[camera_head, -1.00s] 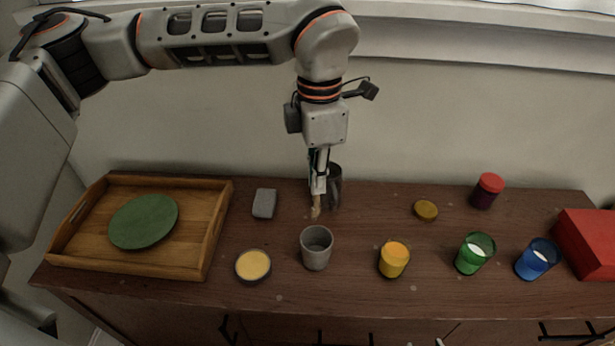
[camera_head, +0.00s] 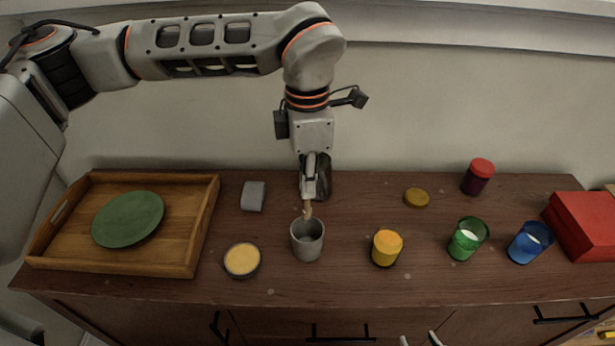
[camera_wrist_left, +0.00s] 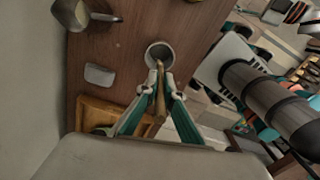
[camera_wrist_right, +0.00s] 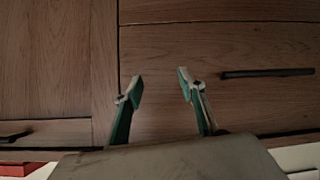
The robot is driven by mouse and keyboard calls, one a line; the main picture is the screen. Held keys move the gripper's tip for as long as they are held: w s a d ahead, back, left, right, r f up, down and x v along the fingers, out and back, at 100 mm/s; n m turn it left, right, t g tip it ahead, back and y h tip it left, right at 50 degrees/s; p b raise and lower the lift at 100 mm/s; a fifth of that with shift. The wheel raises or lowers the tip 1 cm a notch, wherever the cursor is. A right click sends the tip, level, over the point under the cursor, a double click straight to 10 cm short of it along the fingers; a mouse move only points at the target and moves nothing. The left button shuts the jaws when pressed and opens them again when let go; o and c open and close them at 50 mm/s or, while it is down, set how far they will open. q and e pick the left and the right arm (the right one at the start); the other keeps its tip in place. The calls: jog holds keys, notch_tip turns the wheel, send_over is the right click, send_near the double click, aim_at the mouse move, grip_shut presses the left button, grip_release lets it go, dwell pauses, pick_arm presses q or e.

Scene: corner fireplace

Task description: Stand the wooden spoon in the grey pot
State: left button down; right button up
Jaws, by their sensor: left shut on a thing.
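The grey pot (camera_head: 307,246) stands upright on the dresser top, front of centre. It also shows in the left wrist view (camera_wrist_left: 152,49). My left gripper (camera_head: 309,196) is just behind and above the pot, shut on the wooden spoon (camera_wrist_left: 160,98). The spoon's lower end (camera_head: 307,211) points down at the pot's far rim; I cannot tell whether it is past the rim. My right gripper (camera_wrist_right: 157,80) is open and empty, low in front of the dresser drawers. Its fingertips just show at the bottom of the head view.
A dark metal mug (camera_head: 323,184) stands right behind my left gripper. A yellow-filled tin (camera_head: 242,260) is left of the pot and a yellow candle (camera_head: 387,249) right of it. A grey block (camera_head: 253,196) and a wooden tray (camera_head: 190,262) with a green plate (camera_head: 128,219) lie further left.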

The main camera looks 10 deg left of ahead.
aim_at(307, 209)
pick_arm(q)
jog(key=shift+f+b, duration=1.85)
jog(key=shift+f, duration=2.2)
jog(key=shift+b, duration=0.3)
jog(key=c, duration=2.1)
grip_release()
jog(key=shift+c, duration=0.2)
notch_tip(307, 209, up, 12)
